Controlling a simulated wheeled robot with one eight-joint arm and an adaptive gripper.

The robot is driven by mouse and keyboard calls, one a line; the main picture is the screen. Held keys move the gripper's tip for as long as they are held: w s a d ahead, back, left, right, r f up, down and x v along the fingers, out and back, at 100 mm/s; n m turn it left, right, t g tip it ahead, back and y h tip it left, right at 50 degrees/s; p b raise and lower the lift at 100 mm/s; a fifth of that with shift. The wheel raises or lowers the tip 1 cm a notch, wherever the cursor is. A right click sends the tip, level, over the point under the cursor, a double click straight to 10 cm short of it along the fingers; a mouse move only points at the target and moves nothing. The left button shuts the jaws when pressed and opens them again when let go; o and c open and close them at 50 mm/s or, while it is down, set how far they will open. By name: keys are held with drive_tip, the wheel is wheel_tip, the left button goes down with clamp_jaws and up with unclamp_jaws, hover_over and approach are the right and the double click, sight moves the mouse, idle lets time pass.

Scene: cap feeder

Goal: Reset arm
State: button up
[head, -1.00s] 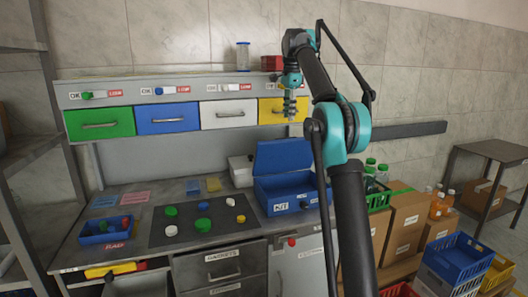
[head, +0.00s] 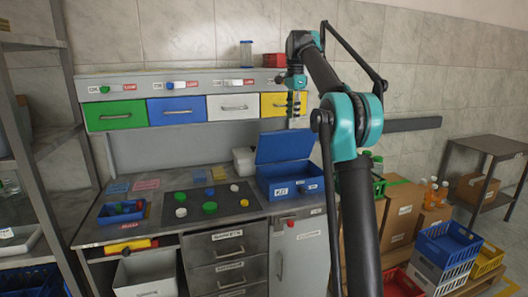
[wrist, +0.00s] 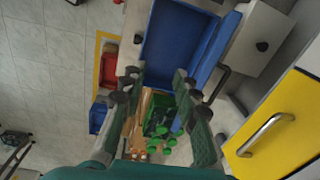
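My arm rises on the right of the head view. My gripper (head: 296,108) hangs in front of the yellow drawer (head: 272,105). In the wrist view my gripper (wrist: 163,98) is open, its two fingers apart with nothing between them. The yellow drawer also shows close on the right of the wrist view (wrist: 275,125). The open blue KIT box (head: 290,187) stands on the bench below the gripper, its lid raised.
A dark mat (head: 222,203) with several coloured caps and a blue bin (head: 121,212) are on the bench. Cardboard boxes (head: 403,213) and crates (head: 447,245) stand on the floor at right. A metal shelf (head: 40,160) stands at left.

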drive_tip(key=s+d+f+n+t, duration=0.1)
drive_tip(key=s+f+n, duration=0.3)
drive_tip(key=s+f, duration=0.9)
drive_tip(key=s+d+f+n+t, duration=0.1)
drive_tip(key=s+d+f+n, duration=0.3)
drive_tip(key=s+f, duration=1)
drive_tip(key=s+d+f+n+t, duration=0.1)
drive_tip(key=s+f+n, duration=0.4)
drive_tip(key=s+f, duration=0.9)
drive_tip(key=shift+s+d, duration=0.75)
drive_tip(key=shift+d, duration=0.15)
